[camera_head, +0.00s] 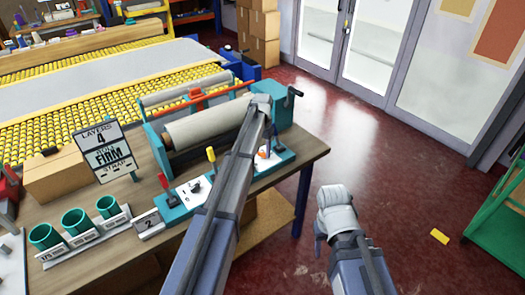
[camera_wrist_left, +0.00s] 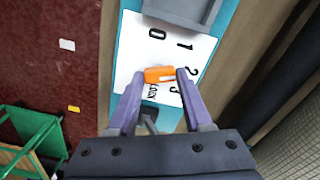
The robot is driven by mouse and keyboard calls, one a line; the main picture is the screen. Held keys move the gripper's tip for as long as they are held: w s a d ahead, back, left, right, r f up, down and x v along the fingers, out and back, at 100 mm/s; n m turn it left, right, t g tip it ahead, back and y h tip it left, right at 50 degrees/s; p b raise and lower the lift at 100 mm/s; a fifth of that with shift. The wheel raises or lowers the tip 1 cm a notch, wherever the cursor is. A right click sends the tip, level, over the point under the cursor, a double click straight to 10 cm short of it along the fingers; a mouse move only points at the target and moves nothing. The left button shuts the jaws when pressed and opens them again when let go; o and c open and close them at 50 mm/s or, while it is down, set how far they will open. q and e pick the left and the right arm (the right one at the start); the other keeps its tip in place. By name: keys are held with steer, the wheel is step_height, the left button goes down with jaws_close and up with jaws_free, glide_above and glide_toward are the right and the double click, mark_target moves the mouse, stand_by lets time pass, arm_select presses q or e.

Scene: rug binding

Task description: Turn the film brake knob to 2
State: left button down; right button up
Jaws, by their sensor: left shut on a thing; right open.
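The film brake knob is a small orange knob (camera_wrist_left: 158,75) on a white dial plate (camera_wrist_left: 130,58) marked 0, 1, 2, 3 and LOCK. My left gripper (camera_wrist_left: 163,80) is shut on the knob, one finger on each side. The knob's white mark lies toward its right end, on the side of the 2 and 3; its exact reading is hard to tell. In the head view the orange knob (camera_head: 263,154) shows beside my left arm, which hides part of the teal machine. My right gripper (camera_head: 319,229) hangs open and empty over the floor, right of the bench.
The teal machine (camera_head: 283,112) holds a large film roll (camera_head: 205,127) on the wooden bench (camera_head: 310,149). A red lever and a yellow lever stand left of my arm. A sign (camera_head: 108,152) and several teal cups stand further left.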

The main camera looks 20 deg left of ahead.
mark_target(263, 153)
arm_select(q)
steer(key=shift+m, duration=1)
steer(key=shift+c, duration=1.6)
jaws_free()
steer(key=shift+r, duration=0.1)
step_height(263, 153, up, 8)
steer(key=p, duration=0.8)
steer(key=shift+f, duration=0.2)
